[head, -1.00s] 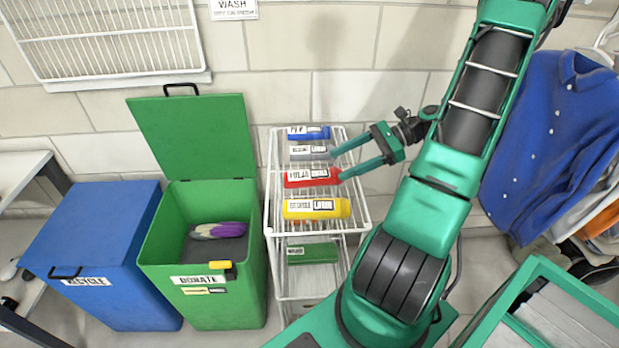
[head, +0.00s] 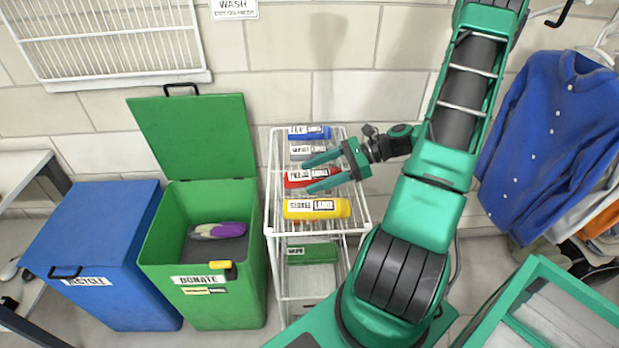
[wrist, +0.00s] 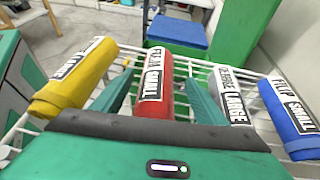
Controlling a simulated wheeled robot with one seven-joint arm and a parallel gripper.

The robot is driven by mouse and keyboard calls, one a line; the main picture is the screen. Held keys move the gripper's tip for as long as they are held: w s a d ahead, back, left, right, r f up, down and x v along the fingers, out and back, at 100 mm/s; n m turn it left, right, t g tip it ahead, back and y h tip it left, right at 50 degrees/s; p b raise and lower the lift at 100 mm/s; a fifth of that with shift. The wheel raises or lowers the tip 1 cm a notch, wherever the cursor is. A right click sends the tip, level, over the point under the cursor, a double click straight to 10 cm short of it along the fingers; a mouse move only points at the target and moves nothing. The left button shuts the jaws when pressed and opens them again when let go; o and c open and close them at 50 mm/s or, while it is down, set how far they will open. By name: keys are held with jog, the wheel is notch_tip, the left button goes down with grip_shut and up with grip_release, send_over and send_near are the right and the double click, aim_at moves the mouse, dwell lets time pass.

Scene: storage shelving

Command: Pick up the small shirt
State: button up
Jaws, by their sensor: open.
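A red roll (head: 293,179) lies on the top of the white wire rack; its label in the wrist view (wrist: 167,92) ends in "SMALL". A blue roll (head: 322,133), also marked "SMALL" in the wrist view (wrist: 284,122), lies at the back of the rack. My gripper (head: 306,174) is open over the red roll. In the wrist view its fingers (wrist: 159,88) lie on either side of the red roll, with gaps. I cannot tell how far down they reach.
A yellow roll (head: 295,209) and a grey roll (head: 303,153), both marked "LARGE", flank the red one closely on the wire rack (head: 270,215). An open green donate bin (head: 160,240) and a closed blue recycle bin (head: 90,225) stand left.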

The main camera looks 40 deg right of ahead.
jog(key=shift+w+a+f, duration=0.2)
jog(key=shift+a, duration=0.2)
jog(key=c, duration=1.2)
jog(key=shift+r, duration=0.15)
